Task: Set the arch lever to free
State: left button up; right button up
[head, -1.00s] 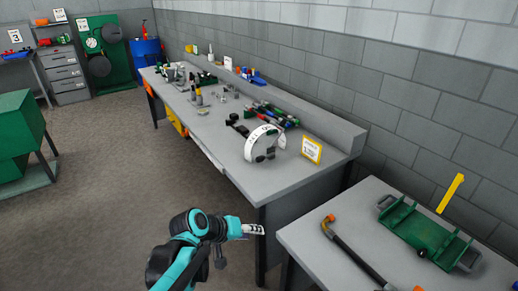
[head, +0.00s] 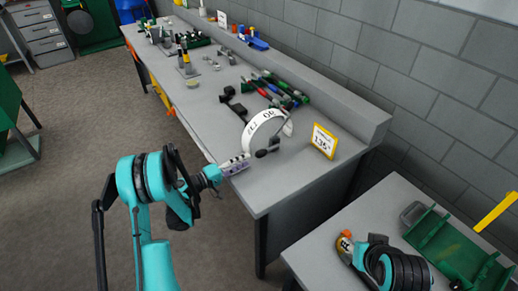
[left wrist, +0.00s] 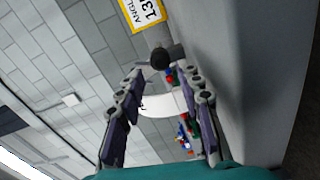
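The arch (head: 262,125) is a white curved band with dark figures, standing near the front end of the grey bench. A dark lever knob (head: 261,153) sticks out at its near side. My left gripper (head: 236,165) is just left of the knob, at the bench's front edge, and looks apart from it. In the left wrist view its two fingers (left wrist: 167,85) are spread, with the black knob (left wrist: 167,58) showing beyond the tips and the white arch (left wrist: 160,105) behind.
A yellow-framed sign (head: 324,141) stands right of the arch. Several coloured-handled tools (head: 280,92) and dark parts (head: 234,104) lie behind it. A second table (head: 318,252) at lower right holds a green fixture (head: 455,250).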

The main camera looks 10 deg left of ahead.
aim_at(259, 154)
pick_arm(q)
jog(key=b+x, duration=0.2)
jog(key=x, duration=0.5)
jog(key=shift+w+d, duration=0.25)
grip_shut()
